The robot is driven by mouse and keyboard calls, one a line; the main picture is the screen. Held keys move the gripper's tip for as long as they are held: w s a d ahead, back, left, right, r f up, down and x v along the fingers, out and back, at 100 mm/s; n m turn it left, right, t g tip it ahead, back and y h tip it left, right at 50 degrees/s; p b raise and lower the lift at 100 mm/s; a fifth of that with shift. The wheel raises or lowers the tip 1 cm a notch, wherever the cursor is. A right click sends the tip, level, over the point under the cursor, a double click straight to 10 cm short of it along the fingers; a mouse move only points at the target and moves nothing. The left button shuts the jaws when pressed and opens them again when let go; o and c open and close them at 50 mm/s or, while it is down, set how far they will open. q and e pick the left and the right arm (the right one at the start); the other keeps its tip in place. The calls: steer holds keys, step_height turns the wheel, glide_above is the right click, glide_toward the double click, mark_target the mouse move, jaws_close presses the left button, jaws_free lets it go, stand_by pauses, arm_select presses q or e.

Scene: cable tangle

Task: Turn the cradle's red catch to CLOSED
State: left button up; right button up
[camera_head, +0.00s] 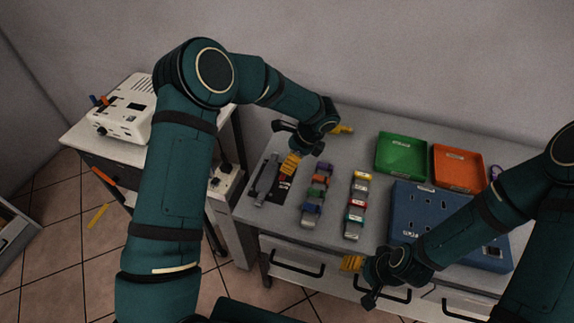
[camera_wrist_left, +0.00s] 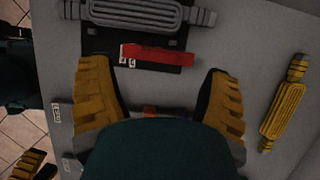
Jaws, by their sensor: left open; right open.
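The red catch (camera_wrist_left: 160,54) shows in the left wrist view as a bar on a black plate (camera_wrist_left: 108,43), alongside a grey ribbed body (camera_wrist_left: 150,12) of the cradle. Small white labels, too small to read, sit at its left end. My left gripper (camera_wrist_left: 156,80) is open, its yellow fingers apart below the bar's two ends in that picture and not gripping it. In the head view, the left gripper (camera_head: 291,163) is over the cradle (camera_head: 264,180), hiding the catch. My right gripper (camera_head: 352,264) hangs by the table's front edge, its jaws open.
Two grey racks with coloured clips (camera_head: 315,198) (camera_head: 355,208) stand right of the cradle. A yellow ribbed piece (camera_wrist_left: 284,104) lies toward the back. Green (camera_head: 402,153) and orange (camera_head: 458,165) trays and a blue board (camera_head: 418,205) fill the right. A white device (camera_head: 127,112) stands left.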

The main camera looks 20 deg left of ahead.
arm_select(q)
steer(key=shift+x, duration=2)
steer(key=c, duration=1.2)
